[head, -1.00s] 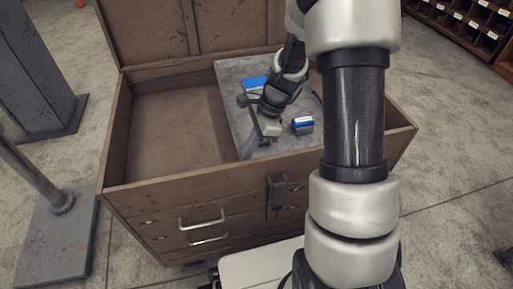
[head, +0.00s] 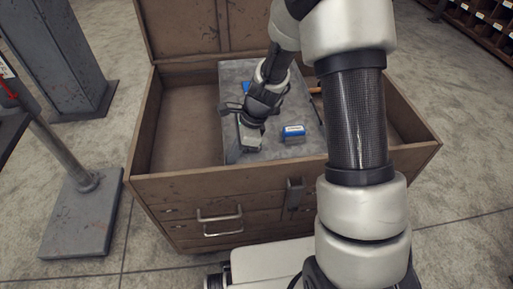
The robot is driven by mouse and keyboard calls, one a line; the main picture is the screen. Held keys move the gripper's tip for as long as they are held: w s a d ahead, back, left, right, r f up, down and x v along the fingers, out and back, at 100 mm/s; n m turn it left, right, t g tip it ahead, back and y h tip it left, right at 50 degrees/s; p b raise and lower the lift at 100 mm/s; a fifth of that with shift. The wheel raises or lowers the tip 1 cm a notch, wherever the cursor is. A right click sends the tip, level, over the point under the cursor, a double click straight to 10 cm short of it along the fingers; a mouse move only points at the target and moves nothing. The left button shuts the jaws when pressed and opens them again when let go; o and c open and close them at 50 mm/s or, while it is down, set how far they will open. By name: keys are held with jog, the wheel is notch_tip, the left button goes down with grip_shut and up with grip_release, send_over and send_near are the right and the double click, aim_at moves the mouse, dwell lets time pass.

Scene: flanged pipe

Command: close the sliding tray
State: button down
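The sliding tray (head: 275,150) is a flat grey metal tray inside an open brown wooden chest (head: 250,185). It sits across the middle of the chest, with the chest floor bare to its left and a dark gap to its right. My gripper (head: 245,138) points down at the tray's left edge, near the front. Its fingers are small here and partly hidden by the wrist, so I cannot tell how far apart they are or whether they touch the tray's edge.
A small blue and white box (head: 293,133) lies on the tray, and another blue item (head: 247,88) is partly hidden behind my arm. The chest's lid (head: 185,30) stands open at the back. A grey post on a floor plate (head: 85,215) is to the left.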

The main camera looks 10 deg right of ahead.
jog(key=a+p, duration=0.8)
jog(key=a, duration=1.7)
jog(key=shift+a, duration=0.4)
